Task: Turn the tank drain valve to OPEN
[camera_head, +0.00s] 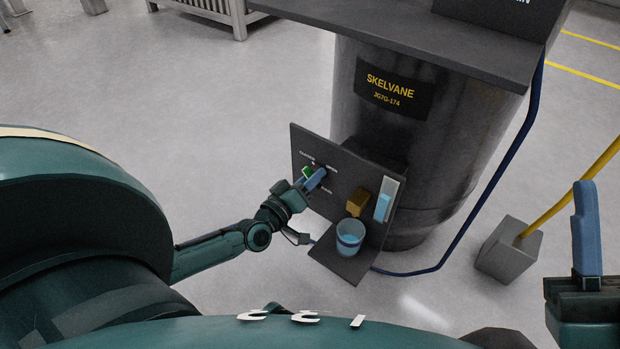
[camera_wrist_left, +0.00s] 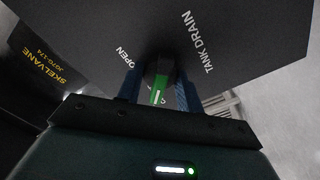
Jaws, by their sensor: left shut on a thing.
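The tank drain valve has a green handle (camera_head: 307,171) on the dark upright panel (camera_head: 340,180) in the head view. Labels reading CLOSED and OPEN stand just above it. My left gripper (camera_head: 315,179) is at the handle, its blue fingers partly covering it. In the left wrist view, the green handle (camera_wrist_left: 159,90) sits between the two blue fingers (camera_wrist_left: 158,95), which are shut on it. The word OPEN shows to its left and TANK DRAIN to its right. The handle's exact pointing is hard to tell. My right gripper (camera_head: 586,200) shows only in part at the right edge, away from the panel.
A clear cup (camera_head: 350,236) with blue liquid stands on the panel's lower shelf, under a brass-coloured spout (camera_head: 358,198). A blue level gauge (camera_head: 384,203) is beside it. The dark tank (camera_head: 425,135) stands behind. A grey block (camera_head: 508,249) with a yellow pole is at right.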

